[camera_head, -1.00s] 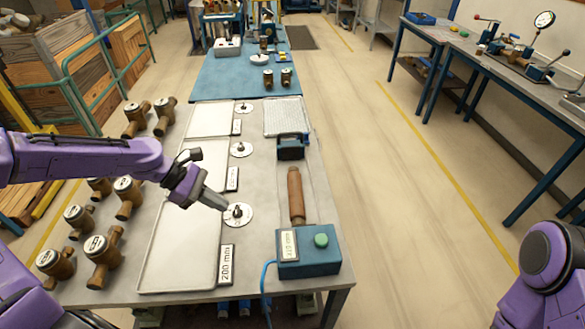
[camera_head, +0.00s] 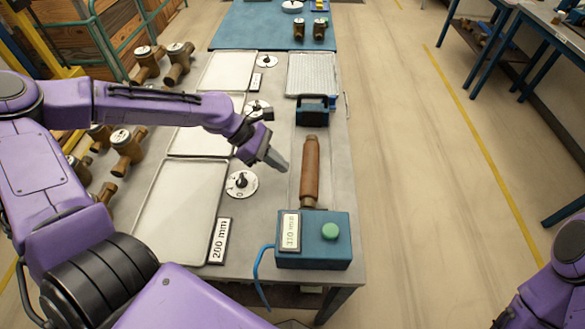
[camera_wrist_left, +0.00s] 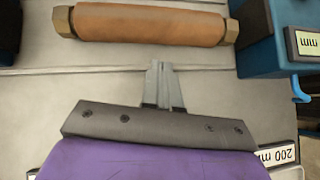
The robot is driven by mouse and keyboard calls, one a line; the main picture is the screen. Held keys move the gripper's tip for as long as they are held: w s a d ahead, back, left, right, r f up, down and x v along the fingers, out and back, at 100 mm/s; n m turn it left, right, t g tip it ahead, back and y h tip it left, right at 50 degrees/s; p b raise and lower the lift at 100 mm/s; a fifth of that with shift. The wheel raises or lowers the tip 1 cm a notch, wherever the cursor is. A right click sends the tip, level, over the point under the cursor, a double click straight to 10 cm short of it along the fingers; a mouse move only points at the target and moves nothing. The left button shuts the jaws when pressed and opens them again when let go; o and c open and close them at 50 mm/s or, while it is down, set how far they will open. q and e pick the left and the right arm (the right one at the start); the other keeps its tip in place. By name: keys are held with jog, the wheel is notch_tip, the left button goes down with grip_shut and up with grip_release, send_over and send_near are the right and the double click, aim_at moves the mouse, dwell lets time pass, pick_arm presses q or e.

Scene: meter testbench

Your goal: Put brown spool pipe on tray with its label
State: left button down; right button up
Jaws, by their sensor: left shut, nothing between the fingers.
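The brown spool pipe (camera_head: 310,171) lies lengthwise on the bench between two blue blocks; it also shows across the top of the left wrist view (camera_wrist_left: 150,24). My left gripper (camera_head: 283,165) is shut and empty, just left of the pipe and apart from it. Its fingertips show below the pipe in the left wrist view (camera_wrist_left: 160,70). Three pale trays stand left of the pipe: a near tray (camera_head: 176,225) beside a "200 mm" label (camera_head: 219,241), a middle tray (camera_head: 200,142), and a far tray (camera_head: 227,72). My right gripper is out of view.
A blue box (camera_head: 318,256) with a green button and a numbered display, seemingly 310 mm, stands at the pipe's near end. A darker blue block (camera_head: 312,110) is at its far end. Brown meters (camera_head: 128,150) line the left side. A round white disc (camera_head: 241,184) sits beside the near tray.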

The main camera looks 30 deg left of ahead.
aim_at(305, 172)
pick_arm(q)
jog(key=d, duration=0.3)
jog(key=shift+w+d+r, duration=0.1)
jog(key=shift+w+r, duration=0.1)
jog(key=shift+r, duration=0.05)
jog(key=shift+s+d+r, duration=0.1)
jog(key=shift+w, duration=0.3)
jog(key=shift+d+p, duration=0.5)
jog(key=shift+p, duration=0.05)
jog(key=shift+d, duration=0.4)
jog(key=shift+w, duration=0.1)
jog(key=shift+a, duration=0.1)
